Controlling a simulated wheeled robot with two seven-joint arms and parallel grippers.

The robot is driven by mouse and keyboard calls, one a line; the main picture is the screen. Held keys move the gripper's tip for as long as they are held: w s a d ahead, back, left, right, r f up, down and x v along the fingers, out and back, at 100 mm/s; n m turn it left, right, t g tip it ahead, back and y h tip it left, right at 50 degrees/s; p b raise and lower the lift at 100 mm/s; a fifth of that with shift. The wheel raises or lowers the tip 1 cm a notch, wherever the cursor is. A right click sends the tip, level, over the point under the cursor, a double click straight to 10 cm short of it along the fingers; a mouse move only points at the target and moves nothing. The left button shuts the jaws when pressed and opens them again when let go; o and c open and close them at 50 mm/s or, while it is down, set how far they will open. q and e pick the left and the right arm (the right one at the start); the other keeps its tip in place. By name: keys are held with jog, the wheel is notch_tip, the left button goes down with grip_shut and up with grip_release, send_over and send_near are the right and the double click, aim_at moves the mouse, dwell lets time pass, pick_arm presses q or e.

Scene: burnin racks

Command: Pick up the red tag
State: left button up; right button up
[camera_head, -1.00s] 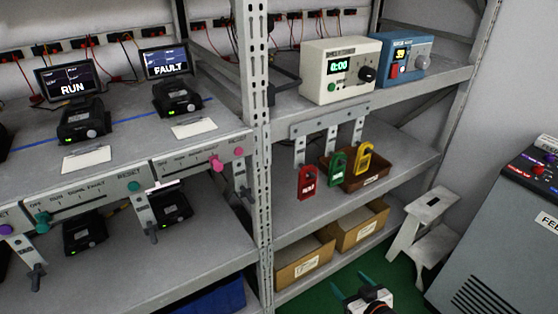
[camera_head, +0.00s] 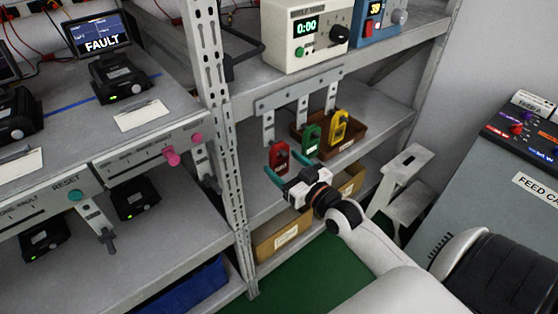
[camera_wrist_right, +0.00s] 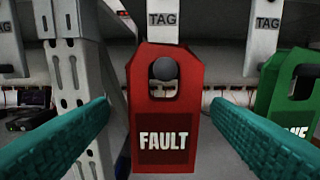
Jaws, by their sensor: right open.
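The red tag (camera_head: 278,155) hangs from a peg on the left strip of the tag holder (camera_head: 299,92). In the right wrist view the red tag (camera_wrist_right: 163,110) reads FAULT, and the peg shows through its hole. My right gripper (camera_head: 291,172) is open in front of the red tag. Its teal fingers (camera_wrist_right: 160,125) stand on either side of the tag's lower part in the wrist view, with gaps showing. A green tag (camera_head: 311,140) and a yellow tag (camera_head: 339,130) hang to the right. My left gripper is not in view.
A steel rack post (camera_head: 213,120) stands left of the tags. A brown bin (camera_head: 357,140) sits behind the yellow tag, and a cardboard box (camera_head: 283,240) is below. A grey step stool (camera_head: 405,180) and a grey console (camera_head: 500,200) are to the right.

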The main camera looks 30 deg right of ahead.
aim_at(281, 161)
jog(key=w, duration=0.5)
jog(key=shift+w+f, duration=0.1)
jog(key=shift+f, duration=0.15)
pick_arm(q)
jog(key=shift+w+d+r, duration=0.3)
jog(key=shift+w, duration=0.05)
pick_arm(e)
jog(key=shift+c, duration=0.2)
jog(key=c, duration=1)
jog(key=shift+r, duration=0.1)
